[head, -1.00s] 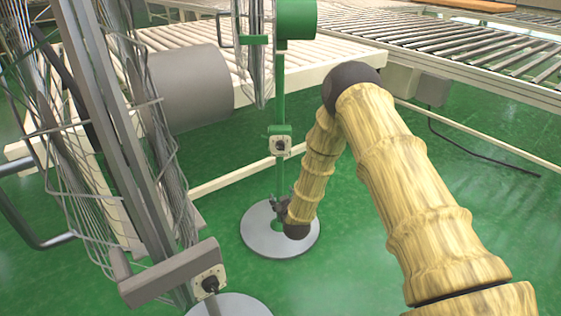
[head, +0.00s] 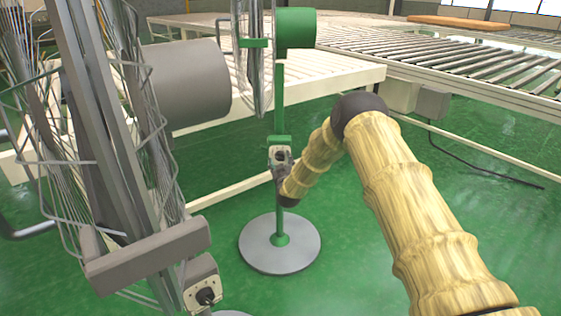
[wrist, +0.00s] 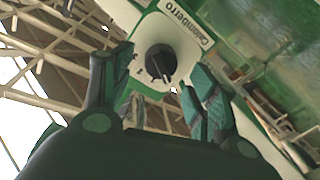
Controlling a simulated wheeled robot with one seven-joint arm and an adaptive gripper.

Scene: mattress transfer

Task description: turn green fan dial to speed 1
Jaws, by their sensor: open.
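The green fan (head: 295,28) stands on a green pole with a round grey base (head: 255,250). Its control box (head: 280,142) sits on the pole and carries a dark dial. In the wrist view the black dial (wrist: 160,60) shows on a white plate with numbers and lettering beside it. My gripper (wrist: 150,82) is open, with its fingers apart to either side below the dial in the picture. The dial appears between and just beyond the fingertips; I cannot tell whether they touch it. In the head view my gripper (head: 283,172) is small and partly hidden by my wrist, close to the control box.
A grey fan (head: 190,80) with a wire cage stands close at the left, with its own dial box (head: 203,295). Roller conveyors (head: 450,65) run behind. Green floor (head: 370,240) is free around the base.

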